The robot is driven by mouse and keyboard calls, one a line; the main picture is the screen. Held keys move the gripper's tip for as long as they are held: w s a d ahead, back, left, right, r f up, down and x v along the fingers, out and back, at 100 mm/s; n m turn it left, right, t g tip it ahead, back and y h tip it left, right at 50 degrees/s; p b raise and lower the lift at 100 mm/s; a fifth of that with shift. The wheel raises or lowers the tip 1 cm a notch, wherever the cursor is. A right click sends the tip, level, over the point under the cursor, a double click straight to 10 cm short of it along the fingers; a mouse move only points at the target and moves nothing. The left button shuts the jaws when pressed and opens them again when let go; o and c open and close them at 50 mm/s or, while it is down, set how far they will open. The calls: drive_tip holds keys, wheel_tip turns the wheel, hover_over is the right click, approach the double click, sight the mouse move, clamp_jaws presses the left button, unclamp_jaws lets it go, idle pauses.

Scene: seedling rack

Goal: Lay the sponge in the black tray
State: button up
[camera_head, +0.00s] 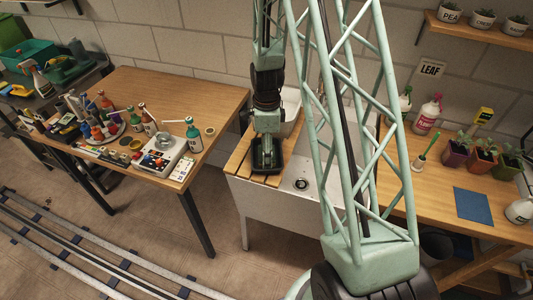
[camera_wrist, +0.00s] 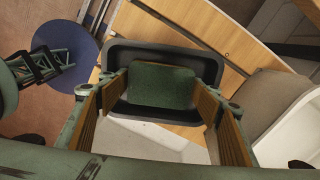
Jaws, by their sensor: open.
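The black tray (camera_wrist: 150,47) lies on wooden slats, with its rim around the sponge; in the head view its dark edge (camera_head: 265,173) shows below my gripper (camera_head: 265,155). The dark green sponge (camera_wrist: 160,85) appears to lie flat inside the tray, within its walls. In the wrist view my gripper (camera_wrist: 162,98) is open, one finger on each side of the sponge, with a gap visible on both sides. In the head view my gripper hides most of the tray, and I cannot make out the sponge there.
The white sink (camera_head: 310,170) is right of the slats. A wooden table (camera_head: 160,90) with bottles and a white box (camera_head: 163,155) stands at left. A bench at right holds potted seedlings (camera_head: 482,160), a blue mat (camera_head: 473,206) and spray bottles (camera_head: 427,114).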

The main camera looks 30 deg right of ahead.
drive_tip(key=shift+r, duration=0.2)
wheel_tip(320, 180, up, 12)
drive_tip(key=shift+p, duration=0.3)
idle(0.6)
drive_tip(key=shift+f, duration=0.1)
idle(0.6)
drive_tip(key=s+a+r+n+t, duration=0.1)
drive_tip(key=s+a+r+n, duration=0.3)
drive_tip(key=r, duration=0.4)
drive_tip(key=s+a+r+n, duration=0.3)
drive_tip(key=s+r+n, duration=0.1)
drive_tip(key=r, duration=0.4)
drive_tip(key=s+a+r+n+t, duration=0.1)
drive_tip(key=s+a+r+n, duration=0.3)
drive_tip(key=r, duration=0.4)
drive_tip(key=s+a+r+n, duration=0.2)
drive_tip(key=s+r+n, duration=0.1)
drive_tip(key=s, duration=0.3)
drive_tip(key=s+a+r+n+t, duration=0.1)
drive_tip(key=s+a+r+n, duration=0.2)
drive_tip(key=s+n, duration=0.2)
drive_tip(key=s+a+r+n+t, duration=0.1)
drive_tip(key=s+r+n, duration=0.3)
drive_tip(key=s, duration=0.5)
drive_tip(key=shift+s+a, duration=0.2)
drive_tip(key=shift+a, duration=0.45)
